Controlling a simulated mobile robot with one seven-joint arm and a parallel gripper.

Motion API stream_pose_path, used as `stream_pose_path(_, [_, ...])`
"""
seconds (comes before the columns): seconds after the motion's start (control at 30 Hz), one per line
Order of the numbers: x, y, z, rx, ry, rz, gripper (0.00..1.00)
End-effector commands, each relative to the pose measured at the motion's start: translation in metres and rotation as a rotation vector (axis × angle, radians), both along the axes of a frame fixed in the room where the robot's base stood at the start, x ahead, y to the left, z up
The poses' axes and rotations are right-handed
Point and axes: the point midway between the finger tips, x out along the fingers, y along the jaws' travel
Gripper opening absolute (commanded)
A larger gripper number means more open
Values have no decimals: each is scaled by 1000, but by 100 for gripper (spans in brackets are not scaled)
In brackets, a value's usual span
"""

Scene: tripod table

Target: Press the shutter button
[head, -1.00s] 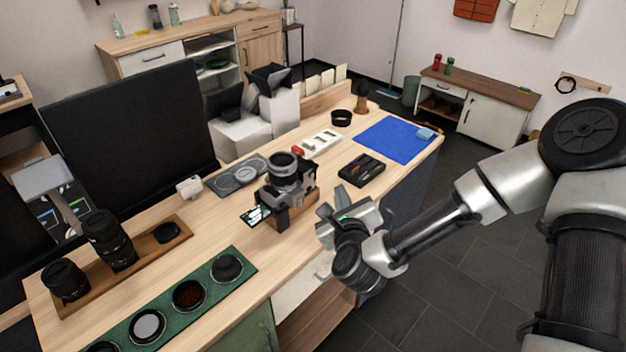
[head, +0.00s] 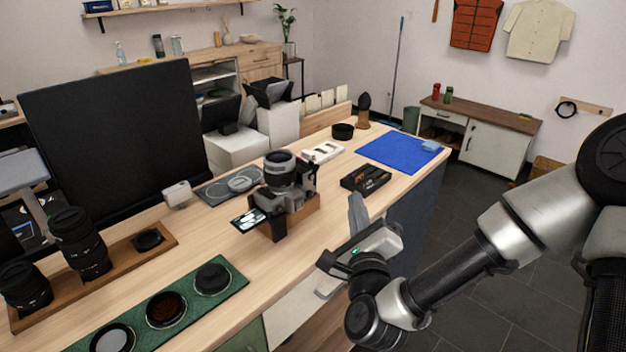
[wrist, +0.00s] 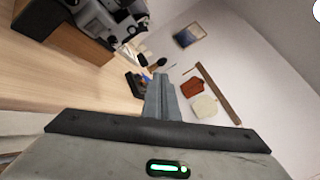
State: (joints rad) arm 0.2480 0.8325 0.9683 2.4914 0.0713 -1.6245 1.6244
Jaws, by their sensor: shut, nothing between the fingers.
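The camera (head: 284,188) sits on a small wooden block (head: 306,214) near the front edge of the wooden table, lens pointing up and its small screen flipped out to the left. It also shows at the upper left of the wrist view (wrist: 112,18), cut off by the frame. The shutter button cannot be made out in either view. My gripper (head: 355,204) is shut and empty, to the right of the camera and in front of the table edge, apart from the camera. Its closed fingers (wrist: 161,95) show in the middle of the wrist view.
A black battery tray (head: 366,178) and a blue mat (head: 401,152) lie behind and right of the camera. A green mat with lens filters (head: 234,281) lies at front left. Two black lenses (head: 78,243) stand on a wooden tray. A large dark monitor (head: 115,135) stands behind.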

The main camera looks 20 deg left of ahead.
Motion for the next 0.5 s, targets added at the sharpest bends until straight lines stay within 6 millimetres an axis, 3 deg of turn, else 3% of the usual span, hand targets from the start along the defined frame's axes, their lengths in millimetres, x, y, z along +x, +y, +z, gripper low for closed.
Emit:
stream_pose_path(0.17, [4, 9, -1, 2, 1, 2, 0])
stream_pose_path(0.5, [21, 53, -1, 3, 1, 2, 0])
